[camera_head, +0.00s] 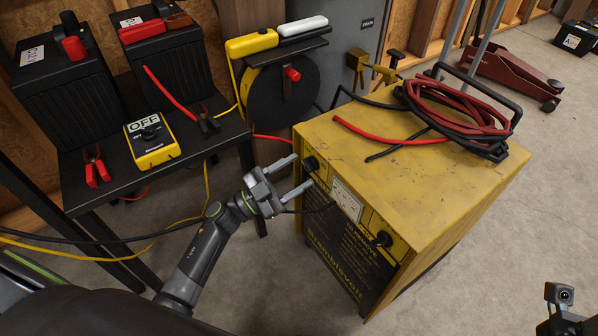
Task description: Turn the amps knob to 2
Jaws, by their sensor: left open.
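A yellow charger cabinet (420,190) stands on the floor with its control panel facing the lower left. One black knob (312,163) is at the panel's left end and another black knob (382,239) is near its right end, with a white meter (346,199) between them. The labels and settings are too small to read, so I cannot tell which is the amps knob. My left gripper (304,171) is open, its two fingers pointing at the panel close to the left knob. I cannot tell whether they touch it. My right gripper's fingers are not in view.
Red and black cables (460,115) lie coiled on the cabinet top. A black bench (85,190) at left holds batteries, clamps and a yellow multimeter (151,140) reading OFF. A cable reel (283,90) stands behind.

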